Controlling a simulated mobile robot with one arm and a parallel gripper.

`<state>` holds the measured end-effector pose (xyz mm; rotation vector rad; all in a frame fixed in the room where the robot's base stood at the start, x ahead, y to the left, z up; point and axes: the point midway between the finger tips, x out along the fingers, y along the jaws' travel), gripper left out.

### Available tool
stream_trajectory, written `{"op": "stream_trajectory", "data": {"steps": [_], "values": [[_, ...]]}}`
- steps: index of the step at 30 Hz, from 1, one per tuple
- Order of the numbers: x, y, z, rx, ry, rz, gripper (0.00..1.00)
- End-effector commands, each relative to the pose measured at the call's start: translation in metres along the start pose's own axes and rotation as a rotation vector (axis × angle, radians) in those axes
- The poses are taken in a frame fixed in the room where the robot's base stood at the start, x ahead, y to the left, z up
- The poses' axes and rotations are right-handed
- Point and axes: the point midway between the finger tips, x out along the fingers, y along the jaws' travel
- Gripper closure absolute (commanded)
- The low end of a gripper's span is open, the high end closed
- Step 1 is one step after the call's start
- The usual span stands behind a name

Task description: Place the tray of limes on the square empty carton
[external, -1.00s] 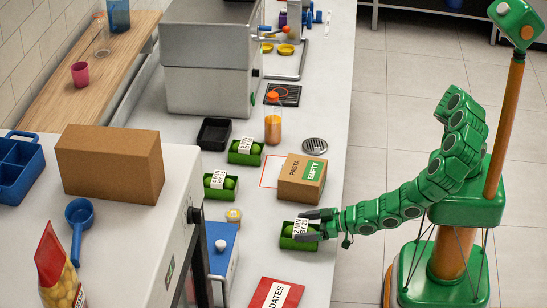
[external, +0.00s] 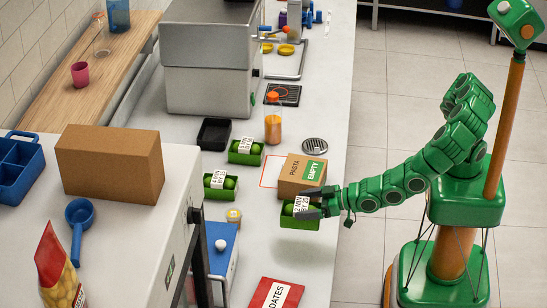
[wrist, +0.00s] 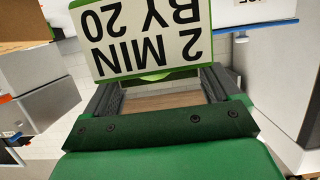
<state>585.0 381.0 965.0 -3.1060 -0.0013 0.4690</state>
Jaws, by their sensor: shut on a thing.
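My gripper (external: 324,203) is shut on a green tray of limes (external: 298,222), with its dark fingers at the tray's right side. The tray has a white label and hangs above the counter, just in front of the carton. In the wrist view the label (wrist: 145,40) reads "2 MIN BY 20" upside down between the fingers, and most of the limes are hidden behind it. The square brown carton (external: 295,170), marked "PASTA" and "EMPTY", stands on the counter beyond the tray. The held tray overlaps its near edge in the external view.
Two more lime trays (external: 246,156) (external: 219,191) stand to the left of the carton, near a black empty tray (external: 214,134). An orange-capped bottle (external: 273,122) and a round drain (external: 315,146) are behind it. A red "DATES" box (external: 275,295) lies at the front.

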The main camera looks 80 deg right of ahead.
Motion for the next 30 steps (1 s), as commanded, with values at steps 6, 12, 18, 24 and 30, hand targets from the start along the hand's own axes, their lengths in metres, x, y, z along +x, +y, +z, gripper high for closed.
{"op": "stream_trajectory", "data": {"steps": [6, 12, 18, 24, 30], "values": [[-0.002, 0.0, -0.007, -0.001, -0.001, 0.001, 0.47], [-0.002, 0.009, -0.02, 0.01, 0.0, 0.023, 0.47], [-0.004, 0.034, -0.053, 0.034, 0.0, 0.088, 0.47], [-0.009, 0.066, -0.081, 0.059, -0.001, 0.168, 0.47], [-0.016, 0.1, -0.101, 0.083, -0.004, 0.253, 0.47]]}}
